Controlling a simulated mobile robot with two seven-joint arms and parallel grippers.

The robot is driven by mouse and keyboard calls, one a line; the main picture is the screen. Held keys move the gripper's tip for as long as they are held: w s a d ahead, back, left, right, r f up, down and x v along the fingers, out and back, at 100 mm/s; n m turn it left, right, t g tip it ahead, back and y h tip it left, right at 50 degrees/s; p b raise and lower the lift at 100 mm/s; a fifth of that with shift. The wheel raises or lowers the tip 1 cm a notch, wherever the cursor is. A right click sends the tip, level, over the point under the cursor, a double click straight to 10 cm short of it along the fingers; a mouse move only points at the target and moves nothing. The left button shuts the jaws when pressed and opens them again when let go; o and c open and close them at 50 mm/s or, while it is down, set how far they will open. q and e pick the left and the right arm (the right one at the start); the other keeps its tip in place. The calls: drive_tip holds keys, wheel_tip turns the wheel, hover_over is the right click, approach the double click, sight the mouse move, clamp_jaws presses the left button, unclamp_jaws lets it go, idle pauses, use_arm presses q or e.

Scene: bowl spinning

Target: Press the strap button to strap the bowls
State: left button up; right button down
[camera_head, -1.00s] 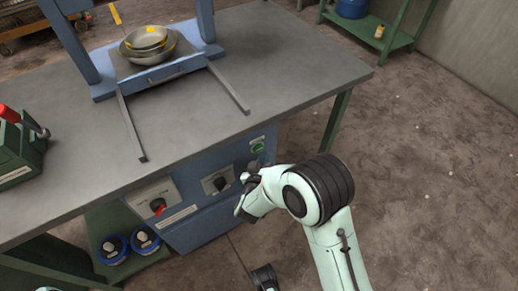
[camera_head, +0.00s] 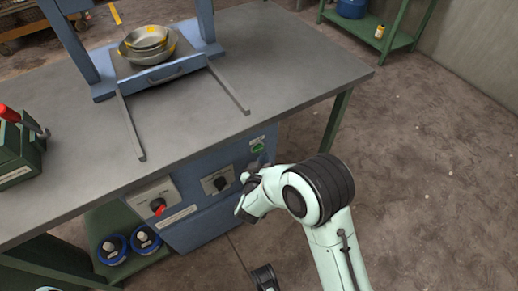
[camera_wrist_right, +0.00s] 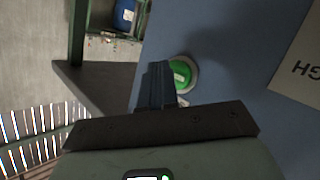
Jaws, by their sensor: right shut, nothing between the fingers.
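A green round button (camera_head: 257,147) sits on the blue front panel (camera_head: 205,222) below the worktop. It also shows in the right wrist view (camera_wrist_right: 182,73). I take it for the strap button; its label is not readable. My right gripper (camera_head: 254,170) is just in front of the panel, close to the button. In the right wrist view its dark fingers (camera_wrist_right: 156,86) are together and empty, beside the button. Whether they touch it, I cannot tell. The stacked metal bowls (camera_head: 148,46) with yellow marks rest on a plate inside the blue frame.
A dark selector knob (camera_head: 218,184) and a red knob (camera_head: 157,206) are on the same panel. The grey worktop (camera_head: 200,120) carries two metal rails and a green box (camera_head: 15,160) with a red handle. Open floor lies to the right, before a green shelf (camera_head: 390,38).

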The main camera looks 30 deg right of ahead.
drive_tip(key=shift+w, duration=0.2)
idle(0.7)
drive_tip(key=shift+w, duration=0.25)
drive_tip(key=shift+w+p, duration=0.4)
drive_tip(key=shift+w, duration=0.05)
idle(0.7)
drive_tip(key=shift+s+p, duration=0.45)
drive_tip(key=shift+s, duration=0.4)
